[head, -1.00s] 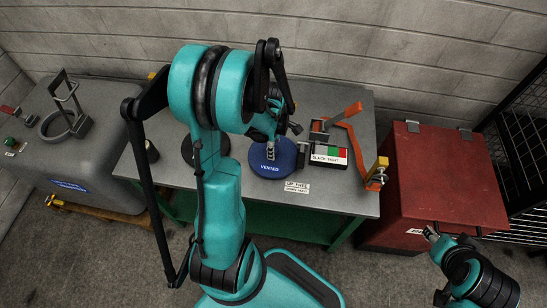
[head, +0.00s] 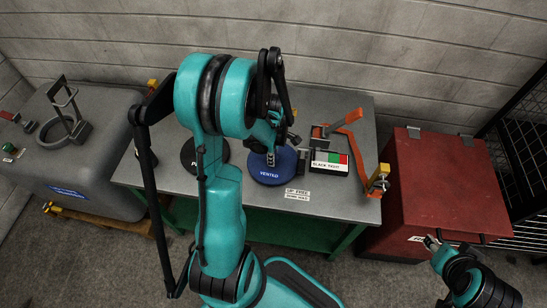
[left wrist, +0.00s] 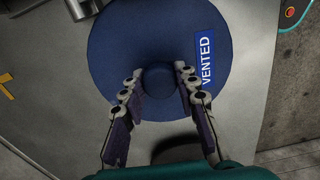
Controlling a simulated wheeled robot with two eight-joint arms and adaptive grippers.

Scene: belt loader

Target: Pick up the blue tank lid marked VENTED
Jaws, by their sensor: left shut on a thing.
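The blue tank lid (head: 268,176), round and marked VENTED, is at the front middle of the grey table (head: 240,208). It also fills much of the left wrist view (left wrist: 118,50), its label to the right of the knob (left wrist: 158,80). My left gripper (head: 271,158) comes down from above and is shut on that knob, with one finger on each side (left wrist: 160,75). The lid looks level; I cannot tell whether it touches the table. My right gripper (head: 432,243) is at the lower right, away from the table, too small to read its jaws.
A black lid (head: 191,152), partly behind my left arm, lies left of the blue one. A card marked SLACK TIGHT (head: 328,168) and an orange-handled tool (head: 356,150) lie to its right. A red chest (head: 450,185) stands right of the table, a grey tank (head: 95,165) left.

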